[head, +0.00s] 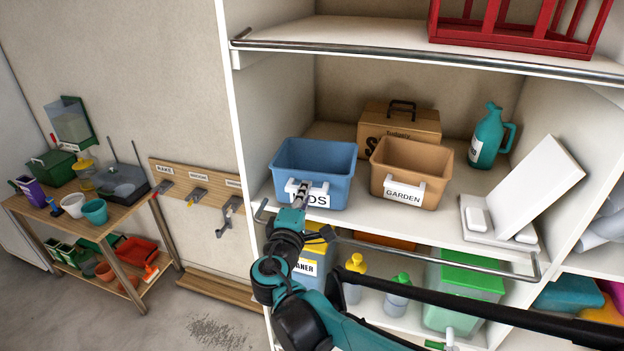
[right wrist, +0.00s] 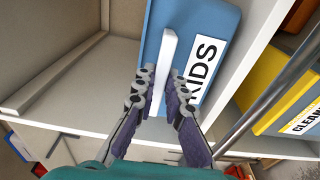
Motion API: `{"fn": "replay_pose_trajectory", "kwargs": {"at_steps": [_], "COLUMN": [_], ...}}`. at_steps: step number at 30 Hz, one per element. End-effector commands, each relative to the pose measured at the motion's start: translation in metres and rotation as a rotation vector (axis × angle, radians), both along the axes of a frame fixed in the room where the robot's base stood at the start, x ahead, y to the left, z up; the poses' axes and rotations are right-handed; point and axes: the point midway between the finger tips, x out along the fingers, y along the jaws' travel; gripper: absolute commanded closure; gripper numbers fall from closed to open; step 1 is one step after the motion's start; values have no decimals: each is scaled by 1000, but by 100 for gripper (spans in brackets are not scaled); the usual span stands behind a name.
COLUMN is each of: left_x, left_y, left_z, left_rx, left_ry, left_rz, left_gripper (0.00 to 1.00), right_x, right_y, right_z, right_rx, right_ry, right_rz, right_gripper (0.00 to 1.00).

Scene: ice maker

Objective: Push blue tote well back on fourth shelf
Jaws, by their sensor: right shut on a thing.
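The blue tote (head: 338,172) stands on the shelf below the red crate, at the left, near the front edge. Its white label reads KIDS in the right wrist view (right wrist: 212,58) and is partly covered in the head view. My right gripper (head: 300,194) reaches up from below to the tote's front. In the right wrist view my right gripper (right wrist: 160,88) is shut on the tote's white handle (right wrist: 166,58), one finger on each side. The tote's underside and back are hidden. My left gripper is not in view.
A tan GARDEN bin (head: 412,160) stands close to the tote's right. A cardboard box (head: 425,122) sits behind that bin. A metal rail (head: 440,257) runs below the shelf's front edge. The shelf's left side panel (head: 240,115) is close to the tote. Bare shelf shows behind the tote.

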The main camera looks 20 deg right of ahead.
Motion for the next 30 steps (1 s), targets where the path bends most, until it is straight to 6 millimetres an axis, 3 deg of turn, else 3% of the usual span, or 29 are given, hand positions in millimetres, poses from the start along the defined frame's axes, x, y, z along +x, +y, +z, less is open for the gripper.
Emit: {"fn": "replay_pose_trajectory", "kwargs": {"at_steps": [30], "left_x": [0], "left_y": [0], "left_z": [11], "left_rx": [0], "left_ry": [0], "left_rz": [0], "left_gripper": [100], "right_x": [-66], "right_y": [36], "right_z": [1], "right_rx": [-1], "right_ry": [0], "right_rz": [3], "right_gripper": [100]}}
